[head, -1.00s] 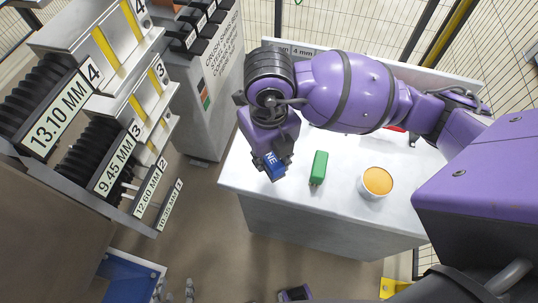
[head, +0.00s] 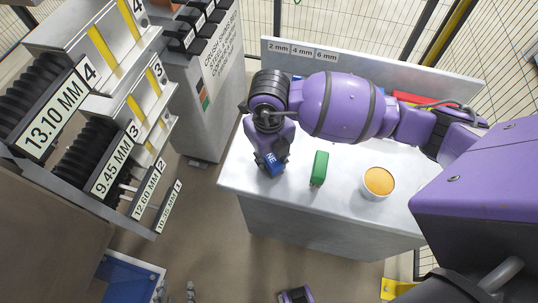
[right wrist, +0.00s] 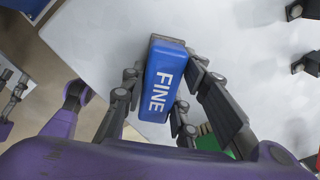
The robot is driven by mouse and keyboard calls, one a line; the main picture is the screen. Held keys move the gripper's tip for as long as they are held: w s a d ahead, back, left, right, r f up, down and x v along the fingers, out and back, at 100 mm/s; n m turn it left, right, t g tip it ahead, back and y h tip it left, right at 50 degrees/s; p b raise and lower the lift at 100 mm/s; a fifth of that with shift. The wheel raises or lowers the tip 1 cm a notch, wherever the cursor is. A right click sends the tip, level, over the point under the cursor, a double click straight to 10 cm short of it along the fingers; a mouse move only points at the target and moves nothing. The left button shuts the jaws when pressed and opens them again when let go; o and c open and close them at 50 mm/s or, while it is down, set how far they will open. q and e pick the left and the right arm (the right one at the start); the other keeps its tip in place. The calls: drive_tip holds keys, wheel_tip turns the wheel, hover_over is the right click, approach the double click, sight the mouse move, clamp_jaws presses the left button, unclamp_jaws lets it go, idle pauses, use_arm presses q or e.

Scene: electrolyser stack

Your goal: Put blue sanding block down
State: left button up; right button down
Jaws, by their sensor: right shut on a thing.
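The blue sanding block (head: 274,170) is in my right gripper (head: 271,160), over the left end of the pale bench top (head: 245,178). In the right wrist view the block (right wrist: 163,80) shows its "FINE" label, with dark fingers of the gripper (right wrist: 165,95) on both sides. I cannot tell whether its underside touches the bench. My left gripper (head: 175,292) shows only as two grey fingertips, apart and with nothing between them, at the bottom edge of the head view.
A green block (head: 319,168) stands on the bench to the right of the blue one. A white tub with orange contents (head: 378,182) is further right. A red item (head: 412,98) lies at the back, partly behind my right arm. Numbered racks (head: 120,130) stand at left.

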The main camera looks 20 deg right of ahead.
drive_tip(key=shift+f, duration=0.1)
drive_tip(key=c, duration=1.4)
unclamp_jaws()
wheel_tip(320, 180, up, 11)
drive_tip(key=shift+r+p, duration=0.15)
drive_tip(key=shift+p, duration=0.2)
drive_tip(key=shift+r, duration=0.5)
